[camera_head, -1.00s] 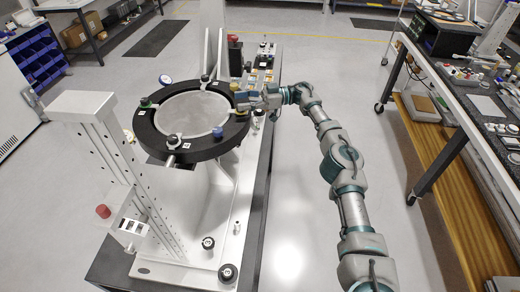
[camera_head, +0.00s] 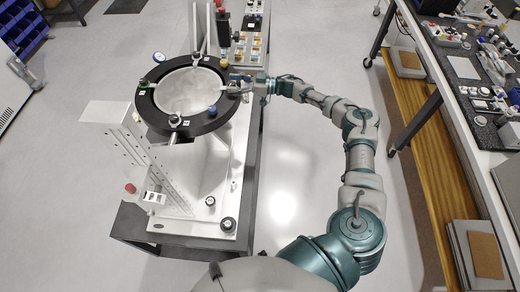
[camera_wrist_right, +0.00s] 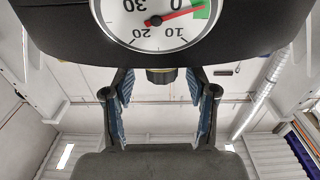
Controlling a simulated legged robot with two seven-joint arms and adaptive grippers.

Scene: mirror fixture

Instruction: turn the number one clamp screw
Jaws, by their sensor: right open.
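The mirror fixture has a black ring (camera_head: 145,108) around a pale round mirror (camera_head: 188,92), with several knobs and screws on its rim. My right gripper (camera_head: 240,84) is at the ring's right side. In the right wrist view, the gripper (camera_wrist_right: 164,88) is open, its blue-padded fingers on either side of a dark knob (camera_wrist_right: 161,76) with a yellowish band. The knob sits under the black rim, by the fingertips; contact is not visible. I cannot read which number belongs to this screw. My left gripper is not in view.
A white dial gauge (camera_wrist_right: 155,22) is close above the knob in the wrist view. A bench (camera_head: 478,115) with small parts is at the right, with clear floor (camera_head: 300,160) between.

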